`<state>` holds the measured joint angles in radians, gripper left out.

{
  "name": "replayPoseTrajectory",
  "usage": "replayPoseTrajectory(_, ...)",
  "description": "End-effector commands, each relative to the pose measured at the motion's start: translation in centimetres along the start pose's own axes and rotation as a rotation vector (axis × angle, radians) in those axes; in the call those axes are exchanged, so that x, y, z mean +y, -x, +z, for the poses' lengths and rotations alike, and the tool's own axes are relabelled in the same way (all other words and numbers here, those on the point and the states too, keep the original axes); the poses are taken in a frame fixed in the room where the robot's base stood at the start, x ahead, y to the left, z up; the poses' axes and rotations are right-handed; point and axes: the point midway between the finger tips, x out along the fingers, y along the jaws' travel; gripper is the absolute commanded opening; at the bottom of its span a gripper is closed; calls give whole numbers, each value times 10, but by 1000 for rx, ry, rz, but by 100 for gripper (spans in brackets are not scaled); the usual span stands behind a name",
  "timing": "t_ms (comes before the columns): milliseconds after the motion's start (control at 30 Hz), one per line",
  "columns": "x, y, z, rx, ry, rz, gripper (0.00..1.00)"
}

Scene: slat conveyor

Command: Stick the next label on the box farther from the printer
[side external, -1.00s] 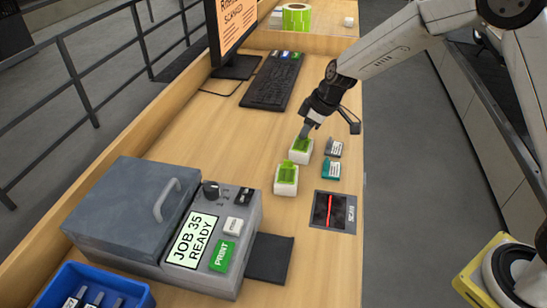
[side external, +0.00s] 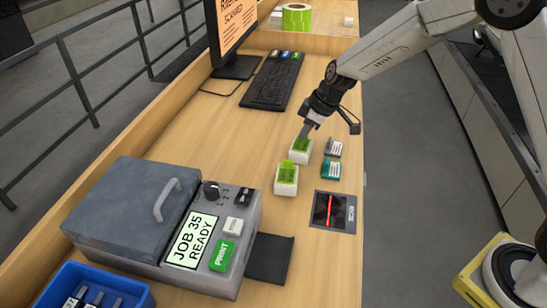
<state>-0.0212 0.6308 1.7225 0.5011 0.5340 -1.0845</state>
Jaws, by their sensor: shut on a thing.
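Two small white boxes stand on the wooden bench. The farther box (side external: 301,157) is the one farther from the printer (side external: 195,240); the nearer box (side external: 286,188) carries a green label (side external: 287,171) on top. My gripper (side external: 304,133) points down at the farther box, its tips right at a green label (side external: 300,145) on the box's top. It is shut on that label; the fingertips are small and partly hide the contact. The printer's screen reads "JOB 35 READY", and it has a green PRINT button (side external: 222,256).
A grey and a teal small item (side external: 331,168) lie just right of the boxes. A scan pad (side external: 334,211) with a red line is at the bench's right edge. Behind are a keyboard (side external: 271,83), a monitor (side external: 234,25) and a green label roll (side external: 297,17). A blue bin (side external: 95,285) is front left.

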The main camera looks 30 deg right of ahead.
Motion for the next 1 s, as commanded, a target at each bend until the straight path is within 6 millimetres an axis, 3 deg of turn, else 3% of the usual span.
replayPoseTrajectory(400, -1, -2, 2, -5, -1, -4, 0)
replayPoseTrajectory(433, -1, -2, 2, -6, -1, -5, 15)
replayPoseTrajectory(533, -1, -2, 2, -6, -1, -5, 47)
replayPoseTrajectory(733, -2, -2, 2, -6, 0, -6, 47)
replayPoseTrajectory(833, -2, -2, 2, -6, 0, -6, 72)
replayPoseTrajectory(1000, -2, -2, 2, -7, 0, -6, 72)
